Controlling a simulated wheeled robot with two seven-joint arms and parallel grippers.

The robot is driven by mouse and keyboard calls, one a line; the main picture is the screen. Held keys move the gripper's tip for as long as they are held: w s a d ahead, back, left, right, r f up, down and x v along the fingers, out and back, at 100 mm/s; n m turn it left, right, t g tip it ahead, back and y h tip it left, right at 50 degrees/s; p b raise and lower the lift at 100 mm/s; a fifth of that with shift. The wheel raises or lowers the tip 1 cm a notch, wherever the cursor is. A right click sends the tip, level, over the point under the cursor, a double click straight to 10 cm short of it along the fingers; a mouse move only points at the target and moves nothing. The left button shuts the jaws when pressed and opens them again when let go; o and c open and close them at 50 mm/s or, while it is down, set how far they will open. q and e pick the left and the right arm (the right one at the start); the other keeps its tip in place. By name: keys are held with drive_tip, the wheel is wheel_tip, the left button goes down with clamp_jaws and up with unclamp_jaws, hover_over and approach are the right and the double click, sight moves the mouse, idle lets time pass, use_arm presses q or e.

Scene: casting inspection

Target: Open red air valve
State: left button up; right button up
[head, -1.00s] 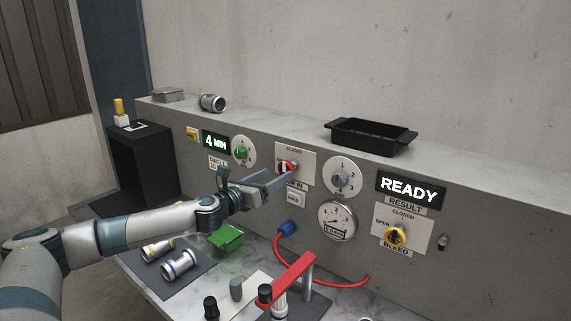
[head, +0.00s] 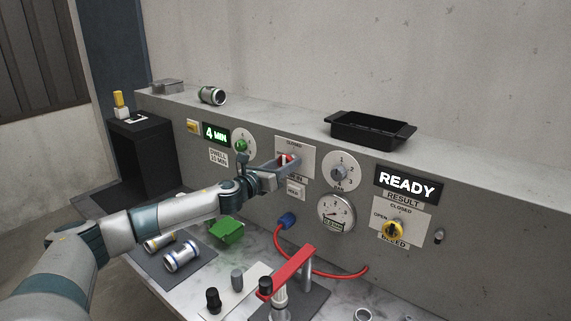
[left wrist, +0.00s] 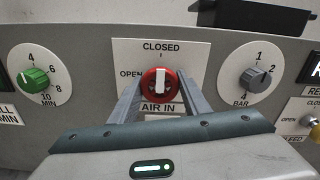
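The red air valve (left wrist: 148,90) is a round red knob with a white bar handle, on a white plate marked CLOSED at the top, OPEN at the left and AIR IN below. Its handle stands about upright, towards CLOSED. It also shows in the head view (head: 284,159), partly hidden by my left gripper (head: 279,164). In the left wrist view, the two grey fingers of my left gripper (left wrist: 159,86) straddle the knob, one on each side, with the handle standing clear between them. The gripper looks open. My right gripper is not in view.
A green dial (left wrist: 35,79) and a grey BAR dial (left wrist: 258,79) flank the valve closely. A yellow bleed valve (head: 395,229) and READY display (head: 407,186) are further right. A red lever (head: 287,271), red hose (head: 340,275) and green block (head: 228,231) occupy the bench below.

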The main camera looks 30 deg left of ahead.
use_arm(q)
drive_tip(key=shift+c, duration=0.7)
drive_tip(key=shift+n, duration=0.3)
drive_tip(key=n, duration=0.3)
drive_tip(key=shift+p, duration=0.3)
drive_tip(key=n, duration=0.5)
drive_tip(key=shift+n+p, duration=0.3)
drive_tip(key=shift+p, duration=0.1)
drive_tip(key=n, duration=0.4)
drive_tip(key=shift+n+p, duration=0.3)
drive_tip(key=n, duration=0.4)
